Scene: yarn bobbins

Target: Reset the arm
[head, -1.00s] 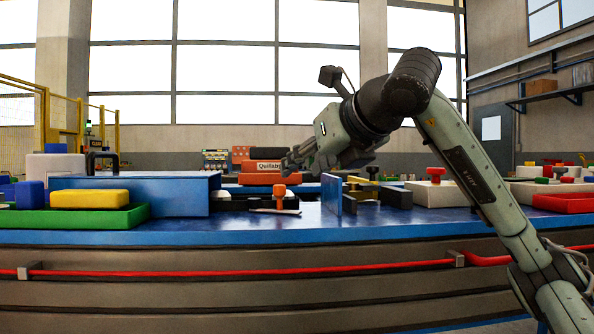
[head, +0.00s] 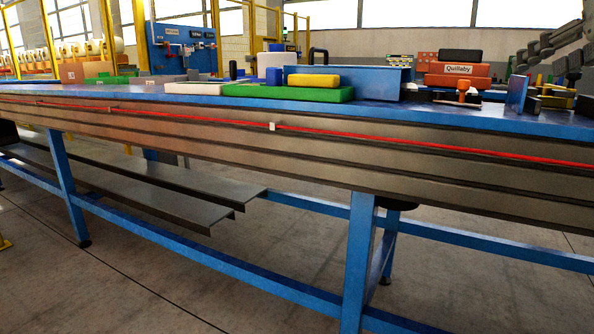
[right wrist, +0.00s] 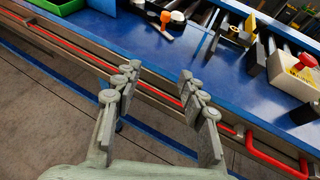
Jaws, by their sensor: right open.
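My right gripper (head: 528,58) is at the right edge of the head view, at the back right above the workbench. Part of the arm is cut off by the frame. In the right wrist view my right gripper (right wrist: 157,82) is open, with its two grey jointed fingers apart and nothing between them. Through the gap show the blue bench top (right wrist: 225,75) and the red rail (right wrist: 165,95) along its front. My left gripper is in neither view.
On the bench in the head view are a yellow block (head: 314,80) on a green tray (head: 285,93), a blue panel (head: 385,84) and orange boxes (head: 458,69). In the right wrist view a white block with a red knob (right wrist: 300,78) lies right of the fingers.

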